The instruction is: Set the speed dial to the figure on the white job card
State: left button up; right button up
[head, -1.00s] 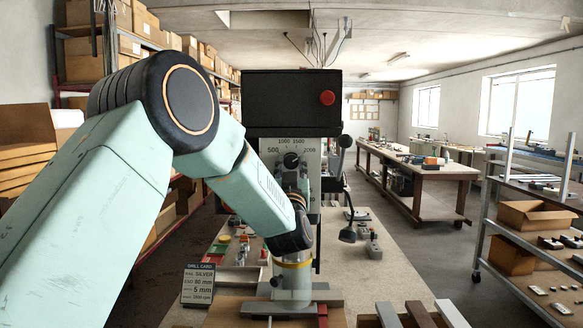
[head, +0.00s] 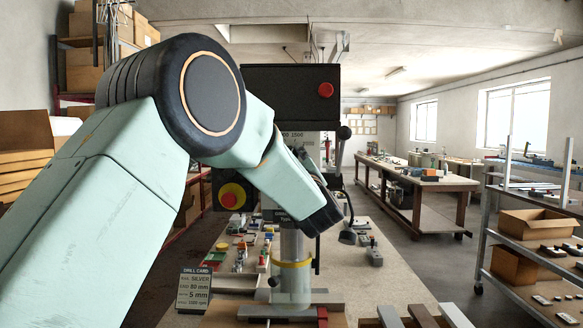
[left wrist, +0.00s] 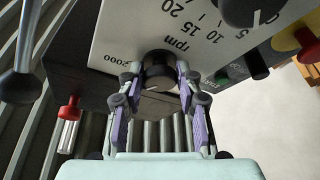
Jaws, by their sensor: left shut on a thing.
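The speed dial (left wrist: 157,72) is a black round knob with a white pointer line on a pale panel (left wrist: 115,35) marked "rpm" and "2000" in the left wrist view. My left gripper (left wrist: 158,80), with purple pads, is shut on its sides. The fingers partly cover the scale, so I cannot tell the dial's setting.
The drill press's black head (head: 285,95) carries a red button (head: 326,90). A yellow-red stop button (head: 232,195) sits left of the column. Small parts lie on the bench (head: 385,295); a trolley (head: 490,235) stands right.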

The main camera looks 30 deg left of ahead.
pick_arm(q)
jog(key=shift+n+g, duration=0.4)
jog(key=shift+n, duration=0.5)
jog(key=shift+r, duration=0.1)
jog(key=o, duration=1.1)
jog(key=shift+s, duration=0.1)
jog(key=shift+o, duration=0.2)
jog(key=shift+d, duration=0.1)
jog(key=v, duration=1.1)
jog(key=shift+s+d+f, duration=0.2)
jog(key=shift+d+f, duration=0.05)
jog(key=shift+f, duration=0.05)
